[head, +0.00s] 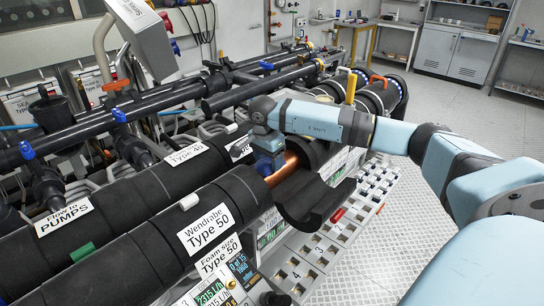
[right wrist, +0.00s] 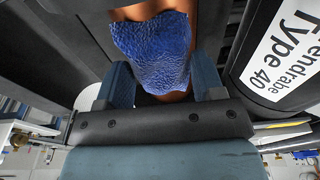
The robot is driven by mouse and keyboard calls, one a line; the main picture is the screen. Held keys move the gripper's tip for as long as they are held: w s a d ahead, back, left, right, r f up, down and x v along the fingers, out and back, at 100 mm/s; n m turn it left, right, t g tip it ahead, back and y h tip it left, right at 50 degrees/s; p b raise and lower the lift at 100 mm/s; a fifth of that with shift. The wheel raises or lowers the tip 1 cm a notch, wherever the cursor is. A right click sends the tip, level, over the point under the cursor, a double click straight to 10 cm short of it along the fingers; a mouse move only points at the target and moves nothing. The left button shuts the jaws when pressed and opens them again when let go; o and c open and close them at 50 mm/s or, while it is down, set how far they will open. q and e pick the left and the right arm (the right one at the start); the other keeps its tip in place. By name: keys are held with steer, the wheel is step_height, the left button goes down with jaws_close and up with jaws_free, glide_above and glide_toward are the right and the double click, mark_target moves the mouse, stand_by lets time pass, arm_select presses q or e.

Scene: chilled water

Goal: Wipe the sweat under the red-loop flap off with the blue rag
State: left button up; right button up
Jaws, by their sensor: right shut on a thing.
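An insulation flap (head: 312,196) hangs open on the black pipe at centre right in the head view. It uncovers a stretch of copper pipe (head: 287,168), which also shows in the right wrist view (right wrist: 150,8). My right gripper (head: 268,158) is over the left end of the bare copper. It is shut on the blue rag (right wrist: 152,50), which lies against the copper in the right wrist view. The rag hides part of the pipe, and I cannot make out any sweat drops. My left gripper is not in view.
Thick black insulated pipes with white labels (head: 208,229) run beside the opening. A compartment tray (head: 340,232) with small parts lies below the flap. Yellow (head: 351,88) and orange valve handles stand behind my right arm. Open floor lies to the right.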

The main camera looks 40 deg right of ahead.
steer(key=shift+a, duration=0.8)
steer(key=shift+w+d, duration=0.1)
steer(key=shift+d, duration=1.65)
steer(key=shift+w+d+f+b, duration=0.1)
steer(key=shift+d+b, duration=0.5)
steer(key=shift+d, duration=0.95)
steer(key=shift+a, duration=0.1)
steer(key=shift+a, duration=0.65)
steer(key=shift+a+p, duration=0.45)
steer(key=shift+a, duration=0.5)
steer(key=shift+a, duration=0.1)
